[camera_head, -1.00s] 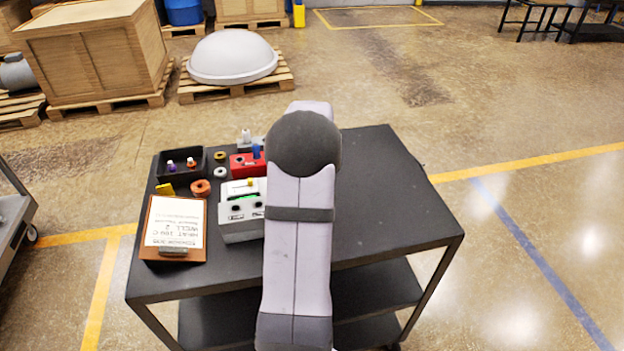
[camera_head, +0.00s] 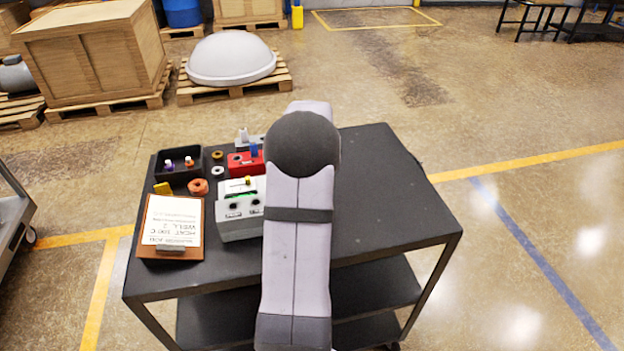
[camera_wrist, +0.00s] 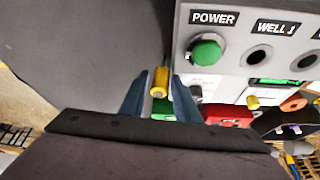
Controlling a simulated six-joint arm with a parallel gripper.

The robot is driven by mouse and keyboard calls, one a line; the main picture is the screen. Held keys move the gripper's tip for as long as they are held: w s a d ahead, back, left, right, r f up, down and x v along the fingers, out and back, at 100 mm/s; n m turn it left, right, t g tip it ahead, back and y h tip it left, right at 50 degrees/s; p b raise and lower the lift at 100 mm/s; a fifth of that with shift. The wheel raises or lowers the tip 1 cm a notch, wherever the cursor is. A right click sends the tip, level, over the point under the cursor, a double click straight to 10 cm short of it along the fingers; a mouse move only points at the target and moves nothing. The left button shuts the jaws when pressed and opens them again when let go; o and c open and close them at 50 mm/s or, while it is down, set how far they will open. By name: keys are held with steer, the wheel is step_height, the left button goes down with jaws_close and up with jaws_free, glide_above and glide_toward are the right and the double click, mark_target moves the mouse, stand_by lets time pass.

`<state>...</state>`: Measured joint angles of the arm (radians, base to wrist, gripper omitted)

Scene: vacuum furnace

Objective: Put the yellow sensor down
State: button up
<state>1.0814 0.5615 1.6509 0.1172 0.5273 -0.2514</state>
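The yellow sensor (camera_wrist: 160,80) is a short yellow cylinder, seen nearly end-on between the two blue fingertips of my gripper (camera_wrist: 161,88) in the wrist view. The fingers look closed on its sides. The grey heater block box (camera_head: 238,217) stands on the black cart, left of my arm. Its front (camera_wrist: 230,72) shows in the wrist view with a green POWER button and dark round wells. A second small yellow piece (camera_head: 248,181) is on or by the top of the box. In the head view my arm hides my gripper and the held sensor.
The black cart top (camera_head: 385,200) is clear right of my arm.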

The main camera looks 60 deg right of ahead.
steer(key=shift+a+f, duration=0.55)
steer(key=shift+f, duration=0.05)
steer(key=shift+w+d+r+p, duration=0.1)
steer(key=shift+w+r+p, duration=0.15)
steer(key=shift+r, duration=0.5)
steer(key=b+v, duration=0.2)
steer(key=v, duration=0.9)
steer(key=shift+d+r+b, duration=0.2)
steer(key=shift+r+b, duration=0.1)
steer(key=shift+r, duration=0.2)
